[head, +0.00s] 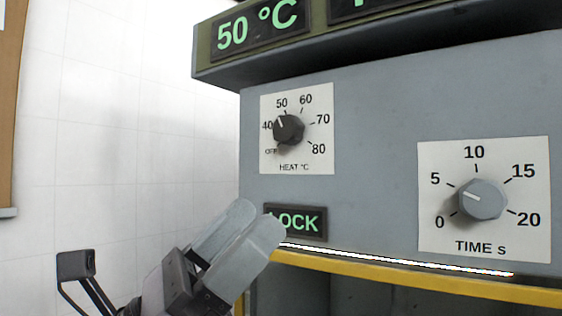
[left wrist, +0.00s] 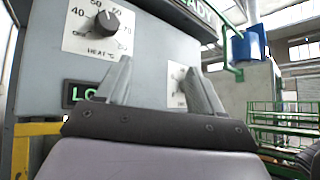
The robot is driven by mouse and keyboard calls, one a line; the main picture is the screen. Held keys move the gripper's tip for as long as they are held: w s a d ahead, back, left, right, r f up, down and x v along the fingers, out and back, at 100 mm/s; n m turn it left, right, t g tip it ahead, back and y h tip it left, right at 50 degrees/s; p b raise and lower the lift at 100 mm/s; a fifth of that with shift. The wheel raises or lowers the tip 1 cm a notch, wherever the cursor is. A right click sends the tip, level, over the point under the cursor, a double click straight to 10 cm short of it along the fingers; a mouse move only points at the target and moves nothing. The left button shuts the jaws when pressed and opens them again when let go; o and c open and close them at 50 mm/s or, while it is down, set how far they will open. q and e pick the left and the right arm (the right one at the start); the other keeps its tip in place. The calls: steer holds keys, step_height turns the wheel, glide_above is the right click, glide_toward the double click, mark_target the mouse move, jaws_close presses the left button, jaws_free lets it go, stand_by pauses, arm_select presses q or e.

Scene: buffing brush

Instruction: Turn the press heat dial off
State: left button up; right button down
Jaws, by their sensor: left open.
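The heat dial (head: 288,130) is a dark knob on a white plate marked OFF, 40, 50, 60, 70, 80. Its white pointer line points up and left, between 40 and 50. The dial also shows in the left wrist view (left wrist: 107,22), at the upper left, beyond the fingers. My left gripper (head: 256,216) is open and empty, below and a little left of the dial and apart from it. Its fingers show in the left wrist view (left wrist: 157,68). My right gripper is not in view.
A lit LOCK sign (head: 312,222) is partly hidden by my left fingers. A yellow edge (head: 420,280) runs below. The display (head: 258,30) above reads 50 °C on an overhanging housing. Free room lies left.

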arm_select(q)
steer(key=s+d+r+m+g+y, duration=0.25)
steer(key=d+m+g, duration=0.3)
steer(key=m, duration=0.45)
steer(key=m+t+y, duration=0.9)
steer(key=t+y, duration=0.3)
steer(key=y, duration=0.2)
glide_toward(284, 130)
steer(key=x, duration=0.3)
steer(key=shift+h, duration=0.35)
steer(key=p+x, duration=0.2)
steer(key=x, duration=0.4)
steer(key=shift+w, duration=0.25)
steer(key=shift+f, duration=0.1)
steer(key=c, duration=1.1)
